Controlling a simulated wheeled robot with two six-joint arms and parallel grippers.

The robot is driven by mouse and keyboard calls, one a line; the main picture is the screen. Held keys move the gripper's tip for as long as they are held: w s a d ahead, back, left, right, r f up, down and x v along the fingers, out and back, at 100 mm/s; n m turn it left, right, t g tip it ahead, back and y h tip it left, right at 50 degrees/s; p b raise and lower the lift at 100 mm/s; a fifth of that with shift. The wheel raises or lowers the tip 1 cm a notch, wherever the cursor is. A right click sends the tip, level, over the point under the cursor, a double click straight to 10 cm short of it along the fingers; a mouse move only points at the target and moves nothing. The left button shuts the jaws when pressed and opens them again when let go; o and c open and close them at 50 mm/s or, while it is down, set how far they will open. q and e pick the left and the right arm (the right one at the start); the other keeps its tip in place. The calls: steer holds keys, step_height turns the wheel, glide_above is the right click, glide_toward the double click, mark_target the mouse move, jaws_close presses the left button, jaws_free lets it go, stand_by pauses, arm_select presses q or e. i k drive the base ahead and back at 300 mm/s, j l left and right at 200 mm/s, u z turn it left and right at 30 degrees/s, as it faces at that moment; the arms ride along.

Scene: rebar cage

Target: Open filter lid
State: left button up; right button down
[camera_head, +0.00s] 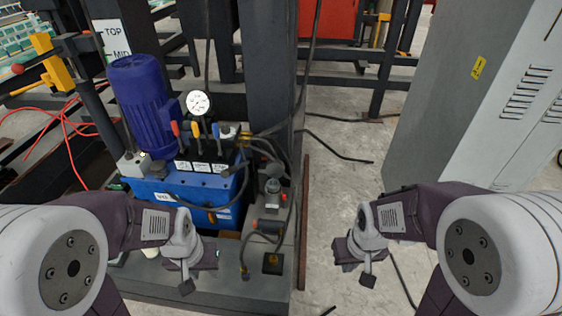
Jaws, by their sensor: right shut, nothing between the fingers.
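A small grey unit with a dark round knob-like top (272,186) stands on the right part of the steel base and may be the filter; I cannot tell for sure. A pale round cap (228,131) also shows on top of the blue hydraulic unit (190,187), behind the levers. My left gripper (187,287) hangs in front of the blue unit, pointing down, apart from both, and looks shut and empty. My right gripper (367,281) points down over the bare floor to the right of the base, shut and empty.
A blue motor (146,105), a pressure gauge (197,103) and several coloured levers (195,130) crowd the unit. Black hoses (266,150) run beside it. A dark upright column (268,65) stands behind. A grey cabinet (450,110) is at right. The floor (335,180) between is mostly clear.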

mark_target(274, 170)
steer(key=k+l+u, duration=0.2)
steer(key=l, duration=0.2)
steer(key=l+u, duration=0.2)
steer(key=l, duration=0.2)
steer(key=k+l+u, duration=0.15)
steer(key=l, duration=0.2)
steer(key=k+l+u, duration=0.2)
steer(key=i+l+u, duration=0.35)
steer(key=l, duration=0.3)
steer(key=i+l+u, duration=0.15)
steer(key=l, duration=0.2)
steer(key=i+l+u, duration=0.2)
steer(key=l, duration=0.15)
steer(key=l+u, duration=0.15)
steer(key=l, duration=0.2)
steer(key=i+l+u, duration=0.3)
steer(key=l, duration=0.25)
steer(key=i+l+u, duration=0.15)
steer(key=l, duration=0.2)
